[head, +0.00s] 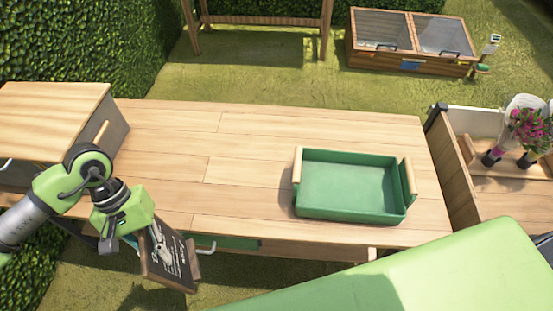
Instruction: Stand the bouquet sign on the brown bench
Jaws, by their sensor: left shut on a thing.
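The bouquet sign (168,258) is a small dark board with white writing and a wooden frame. It hangs tilted in front of the near edge of a long brown wooden bench (250,140), below the top's level in the picture. My left gripper (143,232) is shut on the sign's upper left part; its fingertips are mostly hidden. My right gripper is not in view.
A green tray (352,214) with wooden handles stands on the bench's right part. A wooden box (50,112) occupies the left end. The bench top between them is clear. Potted pink flowers (530,130) stand at the right. A cold frame (411,62) lies behind on grass.

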